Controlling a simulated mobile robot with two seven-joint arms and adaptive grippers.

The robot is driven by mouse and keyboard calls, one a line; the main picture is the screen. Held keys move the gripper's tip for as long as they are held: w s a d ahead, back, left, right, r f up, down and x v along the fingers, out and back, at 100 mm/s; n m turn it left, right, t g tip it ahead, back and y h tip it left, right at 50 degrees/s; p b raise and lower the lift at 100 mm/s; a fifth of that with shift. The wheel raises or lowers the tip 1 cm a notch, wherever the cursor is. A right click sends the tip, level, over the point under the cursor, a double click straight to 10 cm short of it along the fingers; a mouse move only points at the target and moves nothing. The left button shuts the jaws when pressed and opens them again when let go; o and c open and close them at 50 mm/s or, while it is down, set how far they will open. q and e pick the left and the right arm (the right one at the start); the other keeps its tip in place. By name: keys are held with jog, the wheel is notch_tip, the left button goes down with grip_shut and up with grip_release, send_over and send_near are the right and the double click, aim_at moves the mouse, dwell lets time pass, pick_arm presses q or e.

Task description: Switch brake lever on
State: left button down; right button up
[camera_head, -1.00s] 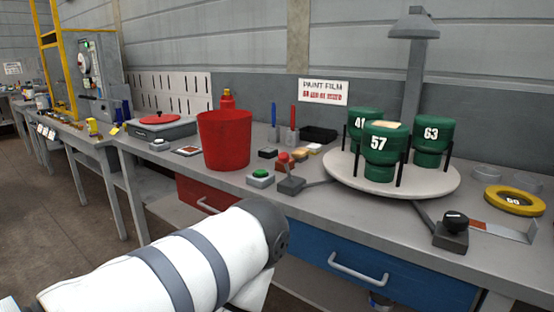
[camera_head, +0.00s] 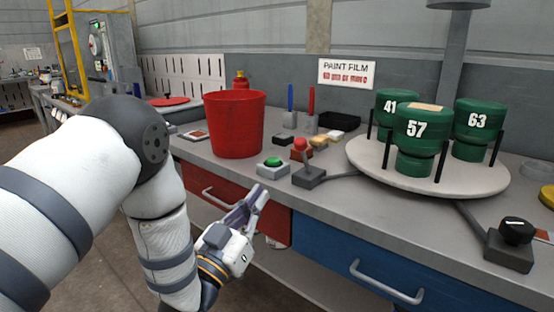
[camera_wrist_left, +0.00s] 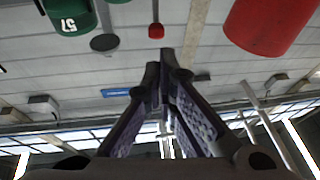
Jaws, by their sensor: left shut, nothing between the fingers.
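A lever with a red ball knob (camera_head: 301,144) stands on a small dark base (camera_head: 309,176) near the bench's front edge. A cable runs from the base towards the round turntable; I take this for the brake lever. Its red knob also shows in the left wrist view (camera_wrist_left: 156,31), beyond the fingertips. My left gripper (camera_head: 257,196) is shut and empty, in front of the bench edge, lower and to the left of the lever, apart from it. Its fingers show close together in the left wrist view (camera_wrist_left: 167,62). My right gripper is not in view.
A green button box (camera_head: 273,168) sits just left of the lever, with a red bucket (camera_head: 235,125) behind it. The pale turntable (camera_head: 420,180) holds green containers at right. A black knob on a base (camera_head: 515,230) stands at the front right. Drawers lie below.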

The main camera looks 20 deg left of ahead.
aim_at(296, 147)
pick_arm(q)
jog(key=shift+d, duration=0.1)
jog(key=x, duration=1.4)
